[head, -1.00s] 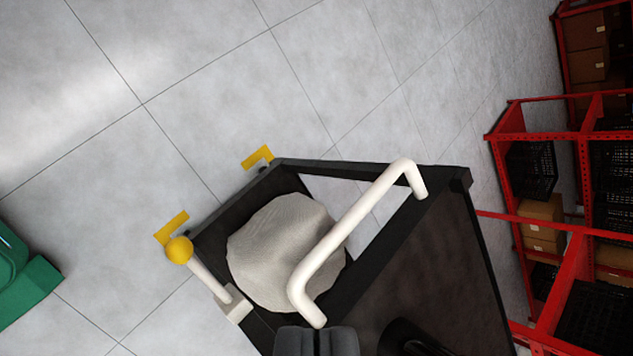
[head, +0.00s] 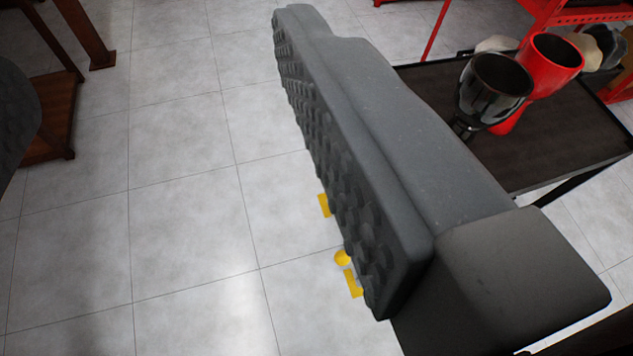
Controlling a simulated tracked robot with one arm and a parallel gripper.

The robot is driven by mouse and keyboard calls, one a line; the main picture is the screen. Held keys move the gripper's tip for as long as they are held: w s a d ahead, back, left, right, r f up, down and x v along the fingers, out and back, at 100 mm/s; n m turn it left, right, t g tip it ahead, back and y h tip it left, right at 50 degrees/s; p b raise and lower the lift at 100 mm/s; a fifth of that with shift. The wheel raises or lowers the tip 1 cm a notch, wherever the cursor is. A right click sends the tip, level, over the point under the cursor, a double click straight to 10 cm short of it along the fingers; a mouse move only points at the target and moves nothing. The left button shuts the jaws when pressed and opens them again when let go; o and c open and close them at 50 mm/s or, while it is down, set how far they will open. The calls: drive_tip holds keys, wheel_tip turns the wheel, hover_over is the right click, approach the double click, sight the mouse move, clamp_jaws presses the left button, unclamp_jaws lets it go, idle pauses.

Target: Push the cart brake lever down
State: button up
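The brake lever shows only as its yellow ball knob (head: 342,257), right beside the edge of my finger; its white shaft is hidden behind that finger. The cart (head: 575,130) has a dark top at the right, and its near side and white handle are hidden. My gripper (head: 160,100) is open and empty. One large grey finger with a studded pad fills the middle of the view, and part of the other shows at the left edge. I cannot tell how far the finger is from the knob.
Yellow brackets (head: 324,205) show beside the finger. A black goblet drum (head: 492,88) and a red one (head: 552,65) stand on the cart. Red shelving (head: 590,15) is behind it. Brown wooden furniture (head: 88,35) stands upper left. The tiled floor between is clear.

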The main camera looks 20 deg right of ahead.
drive_tip(key=w+f+g+h, duration=0.15)
drive_tip(key=w+f, duration=0.25)
drive_tip(key=f, duration=0.4)
drive_tip(key=w+f+g+h, duration=0.1)
drive_tip(key=w+f+g, duration=0.2)
drive_tip(key=w+f, duration=0.35)
drive_tip(key=n+g+h+b, duration=0.2)
drive_tip(key=n+g+h, duration=0.3)
drive_tip(key=g+h, duration=0.5)
approach(342, 259)
wheel_tip(342, 259, up, 9)
drive_tip(key=w+a, duration=0.1)
drive_tip(key=a, duration=0.1)
wheel_tip(342, 259, down, 16)
drive_tip(key=s+a+n+t+h, duration=0.2)
drive_tip(key=n+t+h, duration=0.1)
drive_tip(key=n+h, duration=0.25)
drive_tip(key=shift+n+g, duration=0.25)
drive_tip(key=shift+n, duration=0.1)
drive_tip(key=d+b, duration=0.1)
drive_tip(key=d, duration=0.3)
drive_tip(key=w+d+b, duration=0.1)
drive_tip(key=d, duration=0.4)
drive_tip(key=w+d+b, duration=0.1)
drive_tip(key=d, duration=0.3)
drive_tip(key=shift+w+d+r, duration=0.1)
drive_tip(key=shift+d, duration=0.1)
